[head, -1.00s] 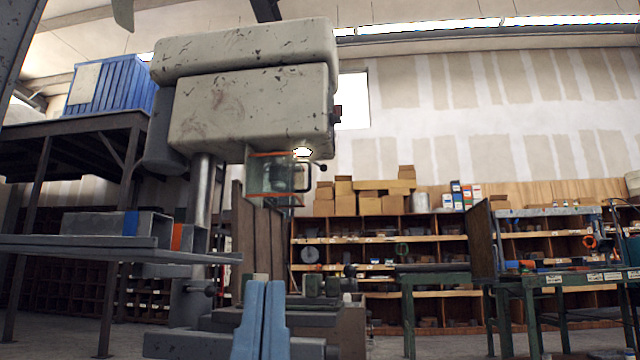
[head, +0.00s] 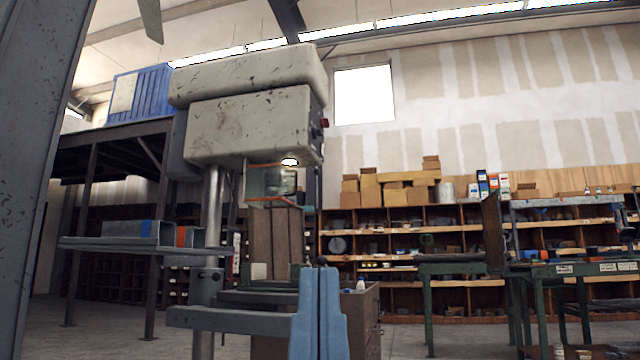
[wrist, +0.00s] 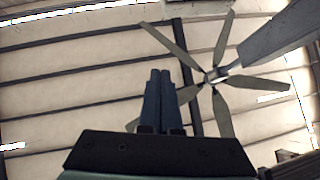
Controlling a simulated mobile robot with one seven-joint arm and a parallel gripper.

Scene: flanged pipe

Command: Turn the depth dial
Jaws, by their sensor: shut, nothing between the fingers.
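A large worn cream drill press (head: 250,125) stands left of centre in the head view. Its clear orange-edged guard (head: 268,183) hangs below the head, beside a small lit spot. A small red part (head: 324,123) shows on the head's right side. I cannot make out the depth dial. My blue gripper (head: 320,272) is low in the head view, in front of and below the press head, pointing up, with its fingers together and empty. In the wrist view, my gripper (wrist: 160,75) is shut against the ceiling, touching nothing.
The press column (head: 212,230) and its table (head: 230,321) are left of my gripper. A grey post (head: 35,150) fills the left edge. Green workbenches (head: 545,270) and loaded shelves (head: 375,243) stand right and behind. A ceiling fan (wrist: 215,77) shows overhead.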

